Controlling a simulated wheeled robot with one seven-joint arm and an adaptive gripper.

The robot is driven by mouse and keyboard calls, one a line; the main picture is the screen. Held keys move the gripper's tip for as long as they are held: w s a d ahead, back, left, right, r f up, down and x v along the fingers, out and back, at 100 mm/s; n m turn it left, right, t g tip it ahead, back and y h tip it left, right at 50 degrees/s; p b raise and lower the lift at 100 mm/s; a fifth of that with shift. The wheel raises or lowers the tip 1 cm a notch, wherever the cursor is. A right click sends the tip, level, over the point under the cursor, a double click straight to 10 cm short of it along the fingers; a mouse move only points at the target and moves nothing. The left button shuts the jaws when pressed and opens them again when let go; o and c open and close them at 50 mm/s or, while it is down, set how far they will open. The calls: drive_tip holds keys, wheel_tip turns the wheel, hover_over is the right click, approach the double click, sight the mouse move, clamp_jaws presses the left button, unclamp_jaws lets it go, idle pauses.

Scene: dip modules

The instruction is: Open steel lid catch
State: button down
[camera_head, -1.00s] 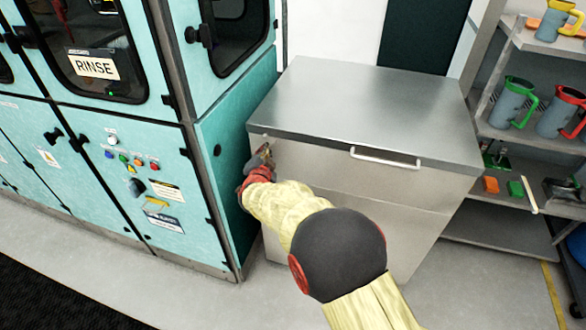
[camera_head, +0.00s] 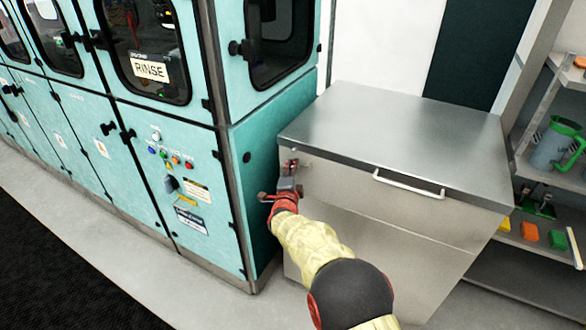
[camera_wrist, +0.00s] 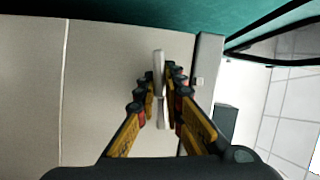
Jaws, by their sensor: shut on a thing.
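The steel chest (camera_head: 385,205) has a flat closed lid (camera_head: 395,140). Its small catch (camera_head: 291,163) is at the upper left of the front face, just under the lid edge. In the wrist view the catch shows as a thin pale upright strip (camera_wrist: 160,75) between the fingers. My gripper (camera_head: 288,180) is at this catch in the head view and partly hides it. In the wrist view my gripper (camera_wrist: 163,85) has its yellow and black fingers on both sides of the strip, shut on it.
A teal cabinet (camera_head: 265,160) with a RINSE sign stands close left of the chest and my gripper. A pale bar handle (camera_head: 408,186) is on the lid's front. A shelf rack (camera_head: 545,180) with a jug (camera_head: 555,145) stands at right. Floor in front is clear.

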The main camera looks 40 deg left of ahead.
drive_tip(key=shift+f, duration=0.15)
drive_tip(key=c, duration=1.9)
unclamp_jaws()
drive_tip(key=v, duration=1.2)
